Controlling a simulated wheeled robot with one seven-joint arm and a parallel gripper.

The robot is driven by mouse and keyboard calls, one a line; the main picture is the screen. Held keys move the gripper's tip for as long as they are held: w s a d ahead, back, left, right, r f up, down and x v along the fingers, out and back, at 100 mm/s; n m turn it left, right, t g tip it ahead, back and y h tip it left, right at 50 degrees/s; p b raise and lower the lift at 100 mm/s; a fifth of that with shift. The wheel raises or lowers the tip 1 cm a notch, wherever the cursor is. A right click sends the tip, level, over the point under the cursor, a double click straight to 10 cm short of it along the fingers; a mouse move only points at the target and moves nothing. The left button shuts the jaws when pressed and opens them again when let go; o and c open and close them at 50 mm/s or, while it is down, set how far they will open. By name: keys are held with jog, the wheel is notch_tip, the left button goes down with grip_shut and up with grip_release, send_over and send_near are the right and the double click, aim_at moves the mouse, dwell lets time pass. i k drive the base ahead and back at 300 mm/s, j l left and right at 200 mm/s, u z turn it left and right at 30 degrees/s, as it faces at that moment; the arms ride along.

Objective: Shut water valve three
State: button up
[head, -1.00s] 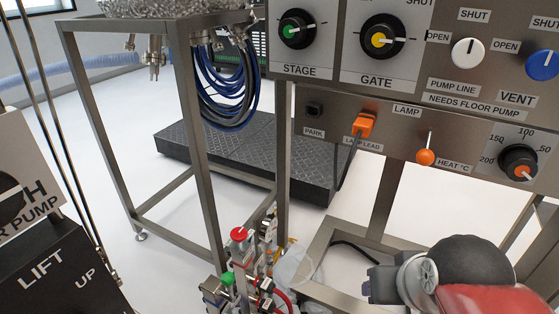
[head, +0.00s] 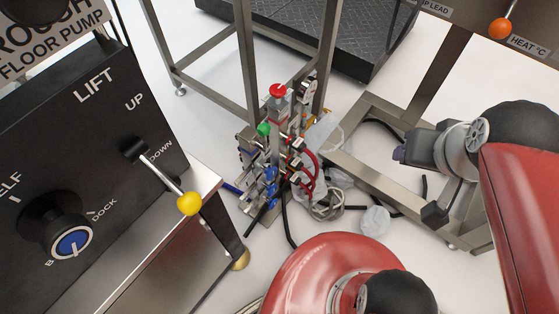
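A small upright water manifold (head: 274,150) stands on the floor near the picture's middle. It carries a red top knob (head: 278,91), a green knob (head: 263,129), several small blue handles (head: 270,173) and red handles (head: 297,143). No number is legible, so I cannot tell which is water valve three or how it is set.
A black floor pump cabinet (head: 80,150) with a yellow-tipped lift lever (head: 188,203) and a blue dial (head: 74,242) is at the left. Steel frame legs (head: 246,60) stand behind the manifold. Hoses and cables (head: 328,208) lie right of it. A steel frame (head: 400,190) sits behind my arm.

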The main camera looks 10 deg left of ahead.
aim_at(271, 173)
jog(key=j+u, duration=0.6)
jog(key=u, duration=0.15)
